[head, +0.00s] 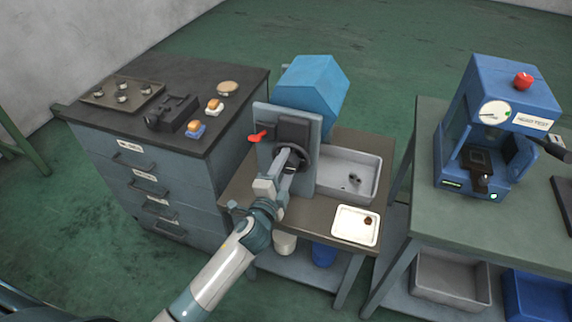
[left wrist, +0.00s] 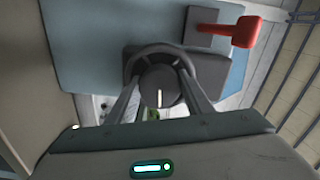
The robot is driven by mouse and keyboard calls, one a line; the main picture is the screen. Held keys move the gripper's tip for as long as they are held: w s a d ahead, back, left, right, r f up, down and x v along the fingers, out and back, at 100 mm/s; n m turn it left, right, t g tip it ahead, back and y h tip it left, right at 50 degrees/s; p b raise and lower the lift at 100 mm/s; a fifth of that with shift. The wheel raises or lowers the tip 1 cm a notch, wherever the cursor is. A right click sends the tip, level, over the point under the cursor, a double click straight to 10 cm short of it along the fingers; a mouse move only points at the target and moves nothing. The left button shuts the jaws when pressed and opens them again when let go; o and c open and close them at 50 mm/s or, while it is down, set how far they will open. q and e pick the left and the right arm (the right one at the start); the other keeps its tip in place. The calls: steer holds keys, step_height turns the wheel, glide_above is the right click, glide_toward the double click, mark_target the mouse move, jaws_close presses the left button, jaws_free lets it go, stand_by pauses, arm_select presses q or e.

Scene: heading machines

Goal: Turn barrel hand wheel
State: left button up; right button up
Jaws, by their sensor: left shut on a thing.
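The blue many-sided barrel (head: 318,88) stands on the small bench behind a grey-blue upright plate (head: 262,116). The dark round hand wheel (head: 308,158) is on the front of this plate, partly hidden by my gripper. My left gripper (head: 287,157) reaches the wheel from the front and is shut on it. In the left wrist view the fingers (left wrist: 160,88) lie on both sides of the wheel's dark hub, which has a white mark. The wheel's rim (left wrist: 150,52) shows above the hub. A red lever (head: 257,136) sticks out left of the wheel. My right gripper is out of view.
A grey bin (head: 376,176) and a white tray (head: 345,224) with a small dark part stand right of the wheel. A drawer cabinet (head: 120,150) is close on the left. A blue test press (head: 470,110) stands on the right table.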

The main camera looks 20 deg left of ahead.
arm_select(q)
steer(key=o, duration=1)
steer(key=shift+o, duration=0.2)
steer(key=s+b, duration=0.4)
steer(key=s, duration=1.3)
steer(key=shift+s+a+r, duration=0.15)
steer(key=shift+s+a, duration=0.05)
steer(key=shift+a, duration=0.1)
